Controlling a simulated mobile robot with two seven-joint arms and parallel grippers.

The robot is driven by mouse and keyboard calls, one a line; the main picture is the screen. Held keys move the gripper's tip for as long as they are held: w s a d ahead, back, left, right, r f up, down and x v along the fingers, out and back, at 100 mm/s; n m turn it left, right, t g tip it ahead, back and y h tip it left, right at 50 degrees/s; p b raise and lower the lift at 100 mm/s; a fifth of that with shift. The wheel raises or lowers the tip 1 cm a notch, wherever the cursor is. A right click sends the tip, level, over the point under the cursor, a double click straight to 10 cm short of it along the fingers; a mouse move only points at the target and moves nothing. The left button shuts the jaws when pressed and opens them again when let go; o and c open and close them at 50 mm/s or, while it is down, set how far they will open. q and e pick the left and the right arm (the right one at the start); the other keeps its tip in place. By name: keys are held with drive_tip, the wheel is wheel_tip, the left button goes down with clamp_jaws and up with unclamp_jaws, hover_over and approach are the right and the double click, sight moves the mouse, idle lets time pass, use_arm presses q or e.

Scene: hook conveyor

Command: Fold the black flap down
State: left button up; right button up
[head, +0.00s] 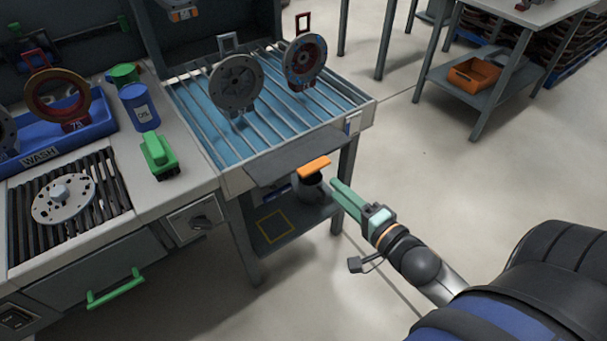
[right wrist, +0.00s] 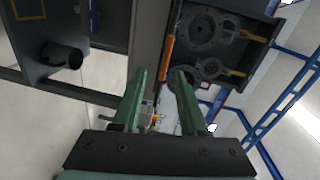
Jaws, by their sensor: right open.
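The black flap (head: 290,158) juts out about level from the front edge of the slatted blue-bottomed rack. An orange handle (head: 314,167) sits at its outer edge. My right gripper (head: 336,186) has green fingers and is open and empty, just right of and slightly below the handle in the head view, apart from it. In the right wrist view the orange handle (right wrist: 167,57) shows beyond my right fingers (right wrist: 160,76), with nothing between them. My left gripper is out of view.
Two discs, grey (head: 236,82) and red-centred (head: 304,58), stand on the rack (head: 190,110). A dark cylinder (head: 312,188) is below the flap. A green tool (head: 158,155) and a blue canister (head: 138,104) stand on the left counter.

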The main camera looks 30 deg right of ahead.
sight(310, 163)
drive_tip(key=shift+m, duration=0.5)
drive_tip(key=w, duration=0.4)
drive_tip(key=w+b, duration=0.1)
drive_tip(key=w, duration=0.3)
drive_tip(key=w+a, duration=0.1)
drive_tip(key=w, duration=0.3)
drive_tip(key=shift+w+f, duration=0.15)
drive_tip(key=shift+w, duration=0.15)
clamp_jaws()
idle(0.8)
